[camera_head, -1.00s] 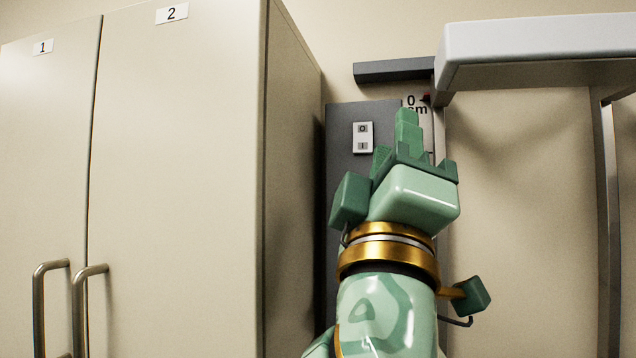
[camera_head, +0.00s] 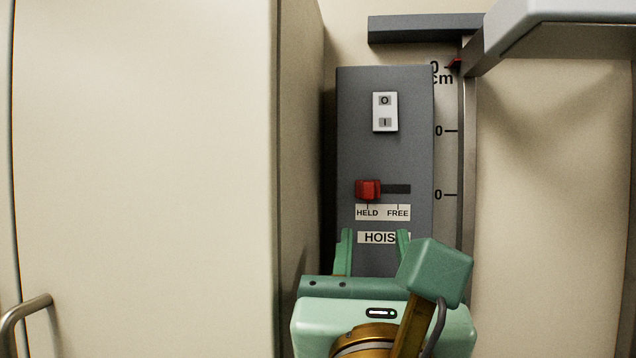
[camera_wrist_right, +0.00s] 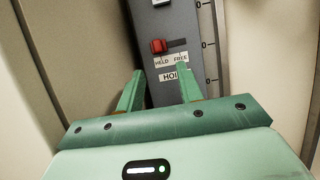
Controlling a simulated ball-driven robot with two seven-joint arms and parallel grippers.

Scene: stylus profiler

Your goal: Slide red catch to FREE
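The red catch (camera_head: 368,189) sits at the left end of a dark horizontal slot (camera_head: 396,189) on the grey hoist panel (camera_head: 355,130), above the HELD label (camera_head: 367,213). The FREE label (camera_head: 398,213) is under the slot's right part. The catch also shows in the right wrist view (camera_wrist_right: 158,46). My right gripper (camera_head: 374,238) is below the catch, fingers pointing up toward the panel. Its two fingers are spread apart with nothing between them, on either side of the HOIST label, whose end a finger covers. My left gripper is not in view.
A white O/I switch (camera_head: 385,112) is higher on the panel. A vertical rail with a cm scale (camera_head: 450,131) and red pointer (camera_head: 455,64) stands to the right. A beige cabinet (camera_head: 150,150) rises at left. A pale shelf-like platform (camera_head: 560,15) overhangs at upper right.

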